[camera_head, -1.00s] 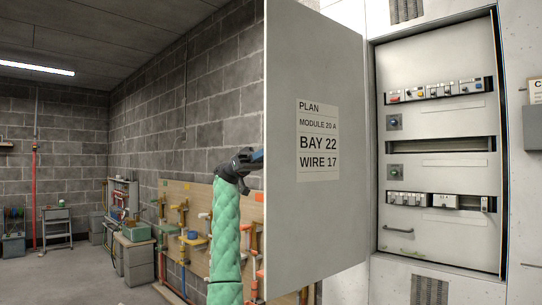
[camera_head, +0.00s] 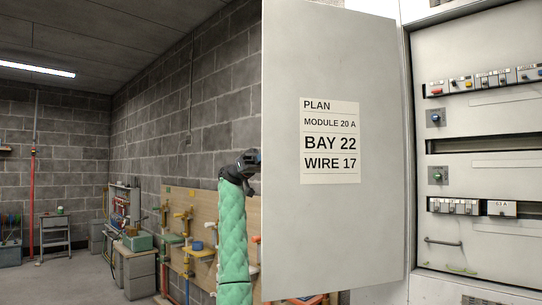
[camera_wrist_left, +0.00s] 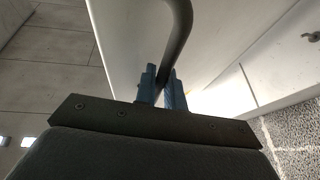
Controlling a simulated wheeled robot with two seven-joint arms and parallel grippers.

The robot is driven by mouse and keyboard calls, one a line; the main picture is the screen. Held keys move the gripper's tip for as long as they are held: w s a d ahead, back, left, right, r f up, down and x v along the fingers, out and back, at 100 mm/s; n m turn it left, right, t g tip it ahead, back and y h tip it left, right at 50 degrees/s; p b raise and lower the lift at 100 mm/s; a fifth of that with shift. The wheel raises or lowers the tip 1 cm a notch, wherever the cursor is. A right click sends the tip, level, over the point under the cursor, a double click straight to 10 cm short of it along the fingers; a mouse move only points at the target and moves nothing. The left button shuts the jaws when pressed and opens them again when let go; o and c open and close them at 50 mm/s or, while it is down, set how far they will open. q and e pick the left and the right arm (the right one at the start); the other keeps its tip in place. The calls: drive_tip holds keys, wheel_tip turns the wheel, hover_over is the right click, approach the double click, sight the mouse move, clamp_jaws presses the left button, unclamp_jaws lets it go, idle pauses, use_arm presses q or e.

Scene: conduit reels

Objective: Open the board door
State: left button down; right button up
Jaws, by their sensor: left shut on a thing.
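The board door (camera_head: 330,235) stands swung open in the head view, its inner face toward me with a white plan label reading BAY 22, WIRE 17. The board (camera_head: 470,125) is exposed to its right, with rows of breakers and switches. My left arm, in a green sleeve, reaches up to the door's left edge; the gripper's fingertips are hidden behind the door in that view. In the left wrist view my left gripper (camera_wrist_left: 164,88) is shut on the dark bar of the door handle (camera_wrist_left: 182,32). My right gripper is out of view.
A wooden panel (camera_head: 185,205) with colored pipes and valves is on the block wall behind my left arm. A step stool (camera_head: 53,232) and grey boxes stand farther back. The floor (camera_head: 70,280) at left is clear.

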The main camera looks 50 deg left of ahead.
use_arm(q)
drive_tip(key=shift+w, duration=0.1)
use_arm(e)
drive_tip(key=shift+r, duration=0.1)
use_arm(q)
drive_tip(key=c, duration=1.9)
unclamp_jaws()
drive_tip(key=shift+o, duration=0.6)
drive_tip(key=shift+w+f, duration=0.1)
